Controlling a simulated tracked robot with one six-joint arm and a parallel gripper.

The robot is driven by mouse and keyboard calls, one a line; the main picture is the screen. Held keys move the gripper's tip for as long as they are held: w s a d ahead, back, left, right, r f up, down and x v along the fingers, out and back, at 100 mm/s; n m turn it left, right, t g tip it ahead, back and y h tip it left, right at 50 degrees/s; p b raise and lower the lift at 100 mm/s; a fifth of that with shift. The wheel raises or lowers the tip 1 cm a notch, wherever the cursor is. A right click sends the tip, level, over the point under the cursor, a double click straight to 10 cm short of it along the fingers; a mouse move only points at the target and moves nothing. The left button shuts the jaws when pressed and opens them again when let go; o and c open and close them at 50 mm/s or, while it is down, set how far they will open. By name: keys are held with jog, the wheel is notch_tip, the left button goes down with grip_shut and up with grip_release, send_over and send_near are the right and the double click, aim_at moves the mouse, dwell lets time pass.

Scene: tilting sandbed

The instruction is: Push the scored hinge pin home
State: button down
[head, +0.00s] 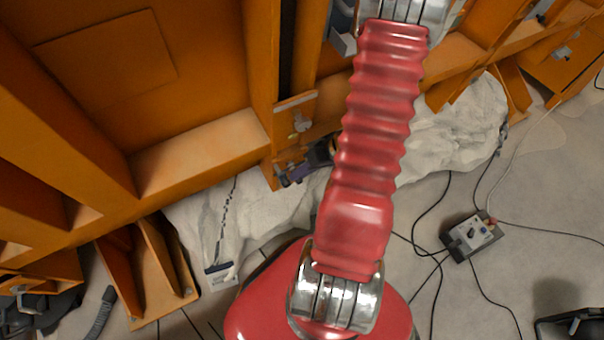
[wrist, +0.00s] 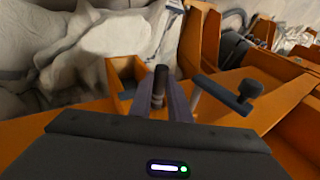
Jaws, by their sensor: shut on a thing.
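My gripper (wrist: 161,98) shows in the wrist view with its two grey-purple fingers close together. A dark upright cylinder, which looks like the hinge pin (wrist: 160,80), stands between the fingers, and they are shut on it. Its lower end is hidden, so I cannot tell how deep it sits. Scoring on it is too small to make out. In the head view my arm hides most of the gripper; a dark purple part of it (head: 318,155) shows beside the orange frame's lower corner. The pin cannot be made out there.
A dark bar with a knob (wrist: 228,94) lies just right of the fingers. Orange framework (head: 200,150) fills the left and top. Pale crumpled sheeting (head: 455,130) lies behind. A control box (head: 472,236) with trailing cables stands on the floor at right.

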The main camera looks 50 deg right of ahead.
jog(key=shift+w+d+r, duration=0.1)
jog(key=shift+w+d, duration=0.05)
jog(key=shift+w, duration=0.4)
jog(key=shift+w+d+r, duration=0.1)
jog(key=shift+w+d, duration=0.05)
jog(key=shift+w, duration=0.4)
jog(key=c, duration=1.6)
grip_release()
jog(key=shift+o, duration=0.6)
jog(key=o, duration=0.4)
jog(key=s, duration=0.2)
jog(key=s+a+f, duration=0.1)
jog(key=s, duration=0.2)
jog(key=s+a, duration=0.1)
jog(key=s, duration=0.1)
jog(key=shift+s+a+f, duration=0.15)
jog(key=shift+s+f, duration=0.1)
jog(key=shift+s, duration=0.05)
